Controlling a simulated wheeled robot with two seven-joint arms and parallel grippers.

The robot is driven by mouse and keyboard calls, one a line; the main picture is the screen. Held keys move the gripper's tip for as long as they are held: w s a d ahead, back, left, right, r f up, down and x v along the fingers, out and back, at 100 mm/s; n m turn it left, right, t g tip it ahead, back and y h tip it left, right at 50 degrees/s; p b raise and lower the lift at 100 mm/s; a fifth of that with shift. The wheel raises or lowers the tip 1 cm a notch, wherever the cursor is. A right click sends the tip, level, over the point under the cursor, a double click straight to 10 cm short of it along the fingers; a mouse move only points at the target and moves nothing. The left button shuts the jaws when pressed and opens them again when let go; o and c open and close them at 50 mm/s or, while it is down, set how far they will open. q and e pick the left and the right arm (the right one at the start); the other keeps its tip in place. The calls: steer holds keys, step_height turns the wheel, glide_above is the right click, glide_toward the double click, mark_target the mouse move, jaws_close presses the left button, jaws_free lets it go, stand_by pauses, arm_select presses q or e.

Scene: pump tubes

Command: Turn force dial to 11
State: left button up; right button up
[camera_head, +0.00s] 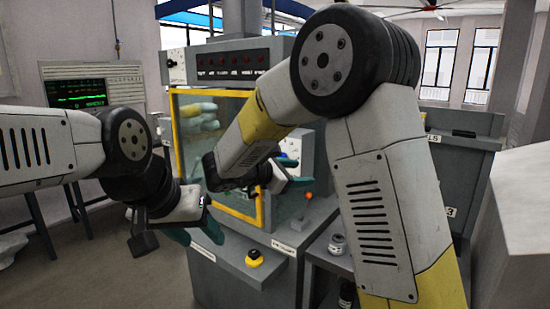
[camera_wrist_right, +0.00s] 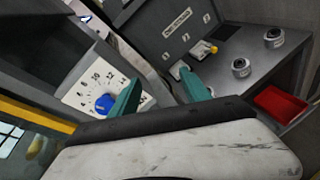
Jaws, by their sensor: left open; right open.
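The force dial is a blue knob (camera_wrist_right: 104,103) on a white plate (camera_wrist_right: 85,96) with numbers around it, at the left of the right wrist view. Its pointer is too small to read. My right gripper (camera_wrist_right: 160,76) is open with teal fingers apart and nothing between them. Its left finger is just right of the knob and overlaps the plate in the picture; I cannot tell whether it touches. In the head view my right gripper (camera_head: 296,172) is beside the machine, partly behind my arm. My left gripper (camera_head: 194,235) is open and empty in front of the machine.

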steer(key=w+a+r+n+t, duration=0.1)
steer(key=w+a+n+t, duration=0.35)
steer(key=a, duration=0.55)
steer(key=x, duration=0.6)
steer(key=shift+w+d, duration=0.3)
jaws_close()
